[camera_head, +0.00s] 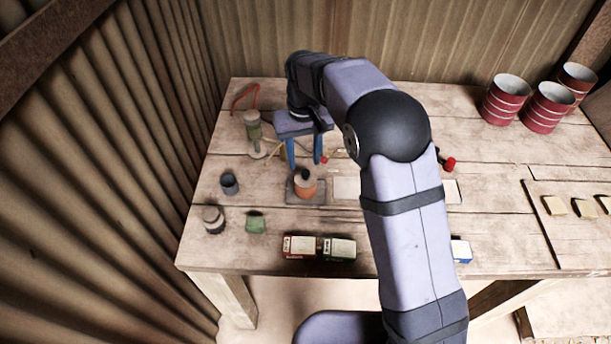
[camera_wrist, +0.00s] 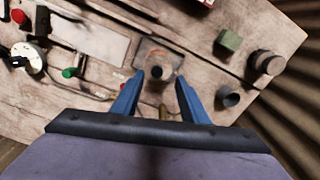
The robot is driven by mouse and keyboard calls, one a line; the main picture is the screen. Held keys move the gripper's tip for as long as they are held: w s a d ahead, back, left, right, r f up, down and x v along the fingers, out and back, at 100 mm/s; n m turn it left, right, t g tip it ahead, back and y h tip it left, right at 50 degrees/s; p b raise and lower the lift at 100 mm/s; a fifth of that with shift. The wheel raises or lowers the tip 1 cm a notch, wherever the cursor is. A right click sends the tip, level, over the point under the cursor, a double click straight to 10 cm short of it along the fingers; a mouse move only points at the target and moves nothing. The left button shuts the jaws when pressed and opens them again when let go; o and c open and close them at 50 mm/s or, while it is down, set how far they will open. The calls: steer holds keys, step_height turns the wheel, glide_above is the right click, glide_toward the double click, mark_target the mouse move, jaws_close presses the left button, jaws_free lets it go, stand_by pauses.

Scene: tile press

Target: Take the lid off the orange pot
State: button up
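The orange pot (camera_head: 306,188) stands on a dark square plate (camera_head: 318,199) on the workbench. It wears a lid with a dark round knob (camera_head: 305,174). In the wrist view the knob (camera_wrist: 157,72) shows from above, with the orange pot (camera_wrist: 158,58) partly hidden under its lid. My gripper (camera_head: 304,166) has two blue fingers pointing down, spread apart and empty. It is above and slightly behind the pot in the head view. In the wrist view the gripper (camera_wrist: 157,88) has its fingertips either side of the knob in the picture; I see no contact.
A grey cup (camera_head: 229,184), a dark jar (camera_head: 214,220) and a green block (camera_head: 256,223) stand left of the pot. Two small boxes (camera_head: 320,248) lie at the front edge. A bottle-like object (camera_head: 254,135) stands behind left. Red drums (camera_head: 506,100) are far right.

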mark_target(306, 172)
steer(key=shift+w+d+f+p, duration=0.1)
steer(key=shift+f+p, duration=0.6)
steer(key=shift+f, duration=0.6)
steer(key=shift+w+d+f+p, duration=0.1)
steer(key=shift+f+p, duration=0.6)
steer(key=shift+f, duration=0.6)
jaws_close()
